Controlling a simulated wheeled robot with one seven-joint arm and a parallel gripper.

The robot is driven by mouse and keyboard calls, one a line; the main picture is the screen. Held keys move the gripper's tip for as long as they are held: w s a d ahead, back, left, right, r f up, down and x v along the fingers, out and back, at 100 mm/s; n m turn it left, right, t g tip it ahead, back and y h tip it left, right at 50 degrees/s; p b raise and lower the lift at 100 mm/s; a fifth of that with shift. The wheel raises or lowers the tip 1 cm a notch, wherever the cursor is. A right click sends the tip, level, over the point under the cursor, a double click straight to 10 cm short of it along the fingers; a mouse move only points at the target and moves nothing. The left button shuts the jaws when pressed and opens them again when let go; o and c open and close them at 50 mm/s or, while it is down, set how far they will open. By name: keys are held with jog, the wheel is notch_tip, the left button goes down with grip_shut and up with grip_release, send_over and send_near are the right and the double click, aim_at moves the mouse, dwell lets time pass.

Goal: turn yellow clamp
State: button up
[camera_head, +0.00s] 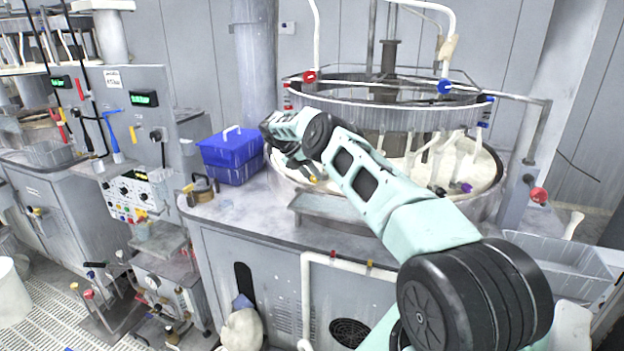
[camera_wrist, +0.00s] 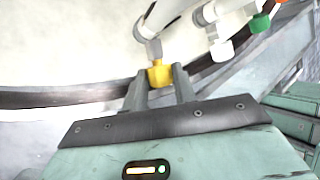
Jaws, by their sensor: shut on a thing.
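The yellow clamp (camera_wrist: 159,74) shows in the wrist view at the lower end of a pale pipe fitting, close to the dark rim of the round platen. My gripper (camera_wrist: 160,82) has its two fingers on either side of the yellow clamp and is shut on it. In the head view my arm reaches over the bench to the left front of the polishing machine (camera_head: 390,118). There, a small yellow spot, probably the clamp (camera_head: 313,178), shows beside my wrist. My gripper's fingers are mostly hidden by the arm in that view.
A blue basket (camera_head: 231,150) stands on the bench left of my arm. A tape roll (camera_head: 203,190) lies near the bench's left edge. In the wrist view, a white fitting (camera_wrist: 222,50) and a green fitting (camera_wrist: 260,23) sit close to the right of my fingers.

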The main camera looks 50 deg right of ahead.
dwell(0.4)
jog(key=o, duration=1)
jog(key=shift+d+r+p, duration=0.1)
jog(key=shift+r+p, duration=0.05)
jog(key=shift+p, duration=0.3)
